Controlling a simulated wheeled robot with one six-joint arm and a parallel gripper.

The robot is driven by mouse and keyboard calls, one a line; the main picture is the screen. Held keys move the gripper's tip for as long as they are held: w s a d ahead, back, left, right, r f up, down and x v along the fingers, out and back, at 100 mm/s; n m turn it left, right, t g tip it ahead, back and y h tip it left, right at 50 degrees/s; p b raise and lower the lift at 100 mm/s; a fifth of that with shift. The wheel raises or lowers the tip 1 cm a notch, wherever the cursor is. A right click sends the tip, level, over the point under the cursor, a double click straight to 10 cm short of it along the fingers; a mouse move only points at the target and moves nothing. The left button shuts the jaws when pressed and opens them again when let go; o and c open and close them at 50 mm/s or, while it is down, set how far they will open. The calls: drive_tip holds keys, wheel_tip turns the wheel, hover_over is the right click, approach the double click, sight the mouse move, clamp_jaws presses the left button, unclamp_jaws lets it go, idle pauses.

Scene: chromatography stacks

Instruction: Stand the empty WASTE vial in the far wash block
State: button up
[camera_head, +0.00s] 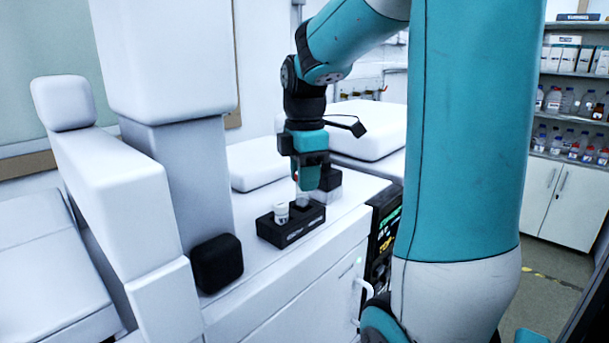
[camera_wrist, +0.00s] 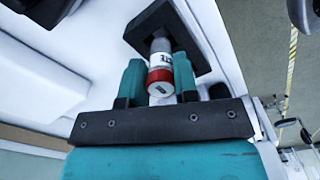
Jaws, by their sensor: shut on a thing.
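My gripper (camera_head: 306,183) points down over the white counter at the black block (camera_head: 291,228). In the wrist view its two teal fingers (camera_wrist: 158,76) are shut on a clear vial (camera_wrist: 160,46) with a white label and a red-and-white cap. In the head view the fingers mostly hide this vial; a bit of red shows beside them. The vial's lower end meets a dark block (camera_wrist: 187,42) in the wrist view; I cannot tell if it is seated. The label is only partly readable. A white-capped vial (camera_head: 281,212) stands in the black block's left part.
A black rounded box (camera_head: 217,262) stands at the counter's left front. White instrument housings (camera_head: 365,130) lie behind. The counter's front edge runs close by the black block.

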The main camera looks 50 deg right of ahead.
sight(305, 204)
drive_tip(key=shift+f+b, duration=0.75)
drive_tip(key=shift+f, duration=0.5)
drive_tip(key=shift+f, duration=0.1)
drive_tip(key=shift+f+b, duration=0.4)
drive_tip(key=shift+f, duration=0.15)
drive_tip(key=o, duration=1.4)
drive_tip(key=shift+c, duration=0.2)
drive_tip(key=shift+r, duration=0.15)
wheel_tip(305, 204, up, 7)
drive_tip(key=p, duration=0.6)
drive_tip(key=shift+p, duration=0.3)
